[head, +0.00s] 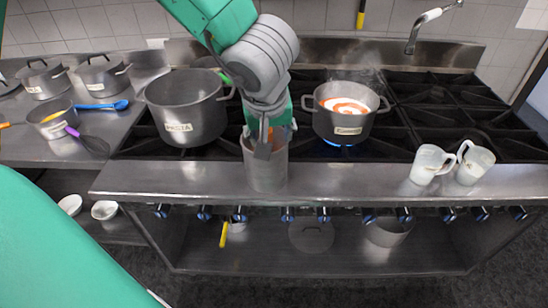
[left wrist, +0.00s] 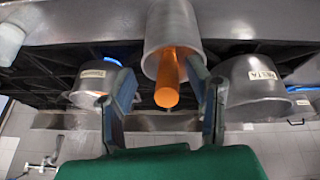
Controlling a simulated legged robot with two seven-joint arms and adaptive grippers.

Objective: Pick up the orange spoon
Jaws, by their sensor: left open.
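The orange spoon (left wrist: 168,82) stands in a metal canister (head: 266,172) at the stove's front edge. In the left wrist view its handle sticks out of the canister (left wrist: 172,28), between my left gripper's two fingers, with a gap on each side. My left gripper (head: 265,138) is above the canister in the head view and hides most of the spoon there. In the left wrist view my left gripper (left wrist: 162,84) is open, one finger on each side of the handle. My right gripper is in neither view.
The pasta pot (head: 185,115) stands left of the canister. A pot with orange and white contents (head: 345,120) is to the right, over a blue flame. Two white jugs (head: 430,165) stand on the front ledge, which is clear between them and the canister.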

